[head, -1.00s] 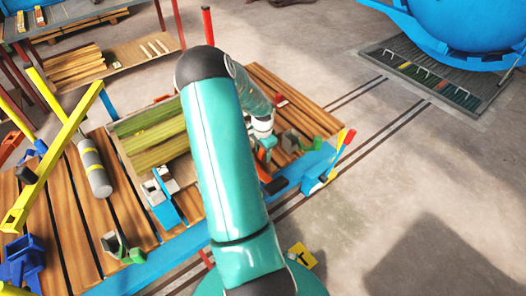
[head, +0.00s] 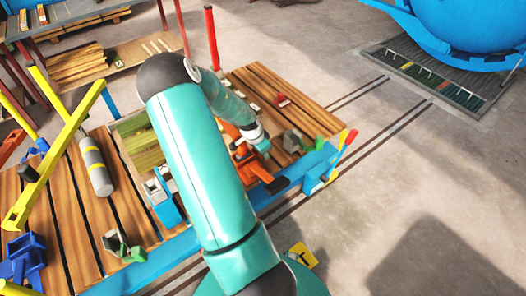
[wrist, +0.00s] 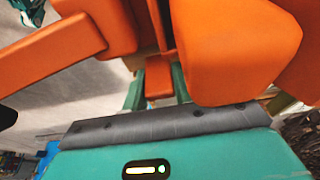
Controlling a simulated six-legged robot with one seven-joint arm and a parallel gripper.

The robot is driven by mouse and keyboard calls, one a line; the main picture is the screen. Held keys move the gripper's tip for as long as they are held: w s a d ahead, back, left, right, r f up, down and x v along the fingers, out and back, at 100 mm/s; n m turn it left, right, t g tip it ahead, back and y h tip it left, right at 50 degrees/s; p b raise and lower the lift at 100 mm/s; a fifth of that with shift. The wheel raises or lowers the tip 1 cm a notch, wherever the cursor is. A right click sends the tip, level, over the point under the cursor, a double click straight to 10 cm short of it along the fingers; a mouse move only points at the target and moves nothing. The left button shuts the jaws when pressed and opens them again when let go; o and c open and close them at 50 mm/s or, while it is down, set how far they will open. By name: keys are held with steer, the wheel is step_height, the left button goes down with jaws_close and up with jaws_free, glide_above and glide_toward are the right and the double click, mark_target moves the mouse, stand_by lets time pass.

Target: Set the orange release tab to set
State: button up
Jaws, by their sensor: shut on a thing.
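The orange mechanism (head: 243,166) is on the right part of the slatted wooden deck in the head view, partly hidden by my arm. In the wrist view its large orange blocks (wrist: 235,50) fill the upper part. A small orange tab (wrist: 158,78) shows between my two green fingers. My gripper (wrist: 157,88) is shut on this tab. In the head view my gripper (head: 262,148) is small and sits beside the orange mechanism; its fingertips are too small to make out there. No set marking can be read.
A green clamp (head: 312,145) and a blue bracket (head: 318,165) stand right of my gripper along the deck's edge. A red post (head: 211,38) rises behind. A grey cylinder (head: 96,168) and a yellow bar (head: 60,150) are at left.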

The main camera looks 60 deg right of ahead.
steer(key=shift+c, duration=0.2)
steer(key=o, duration=1)
steer(key=v, duration=1.4)
steer(key=shift+f, duration=0.1)
steer(key=w+a+r+n+t+y, duration=0.1)
steer(key=w+a+r+n, duration=0.3)
steer(key=a, duration=0.4)
steer(key=w+a+r+n+t+y, duration=0.1)
steer(key=w+a+r+n+t, duration=0.2)
steer(key=a, duration=0.6)
steer(key=w+a+r+n+y, duration=0.1)
steer(key=w+a+r+n, duration=0.35)
steer(key=a, duration=0.35)
steer(key=s+a+r+n+t, duration=0.1)
steer(key=s+a+r+n, duration=0.2)
steer(key=a, duration=0.3)
steer(key=s+a+r+n+t, duration=0.1)
steer(key=s+a+r+n, duration=0.2)
steer(key=a, duration=0.4)
steer(key=s+a+r+n+t, duration=0.1)
steer(key=s+a+r+n, duration=0.3)
steer(key=a+r+n, duration=0.1)
steer(key=shift+a+n, duration=0.45)
steer(key=shift+a, duration=0.55)
